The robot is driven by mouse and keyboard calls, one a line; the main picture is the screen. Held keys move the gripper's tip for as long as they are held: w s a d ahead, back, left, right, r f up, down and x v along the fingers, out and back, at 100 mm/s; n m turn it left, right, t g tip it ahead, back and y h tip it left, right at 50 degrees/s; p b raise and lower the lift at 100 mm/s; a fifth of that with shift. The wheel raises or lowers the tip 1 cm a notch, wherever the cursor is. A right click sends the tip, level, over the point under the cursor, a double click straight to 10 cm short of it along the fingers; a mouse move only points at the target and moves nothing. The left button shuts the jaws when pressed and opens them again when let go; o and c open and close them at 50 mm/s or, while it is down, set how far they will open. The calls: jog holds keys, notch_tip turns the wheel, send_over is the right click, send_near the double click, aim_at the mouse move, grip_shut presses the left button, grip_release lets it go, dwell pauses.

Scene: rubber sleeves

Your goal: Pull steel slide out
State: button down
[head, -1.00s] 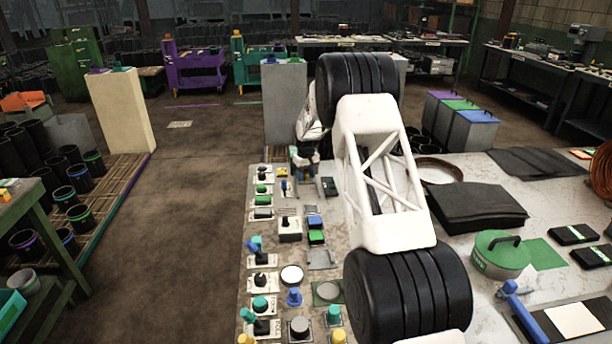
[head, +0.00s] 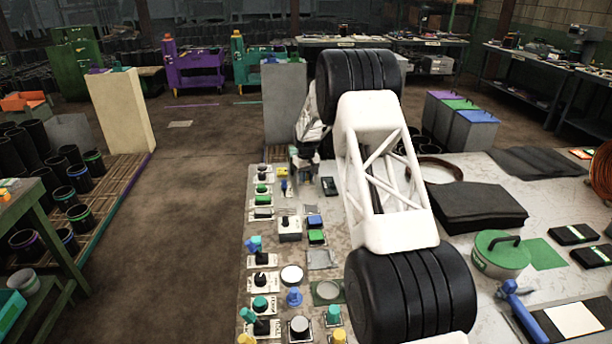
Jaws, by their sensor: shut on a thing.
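My gripper (head: 304,178) is small in the head view, low over the far end of the control panel, beside the yellow button and the dark box. It is shut on a small part there, which I take to be the steel slide. The jaws and arm cover most of that part, so its shape and how far it stands out cannot be made out. My white and black arm links cross the middle of the view and hide the panel's right side.
A yellow button (head: 282,171) and a small blue control (head: 283,187) sit left of the gripper. A dark box (head: 329,186) is close on its right. Knobs, switches and a lever box (head: 290,228) fill the panel nearer me. A grey cabinet (head: 284,105) stands behind.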

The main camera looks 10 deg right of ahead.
jog(key=shift+s, duration=4.7)
jog(key=c, duration=1)
grip_release()
notch_tip(320, 180, up, 8)
jog(key=shift+f, duration=0.1)
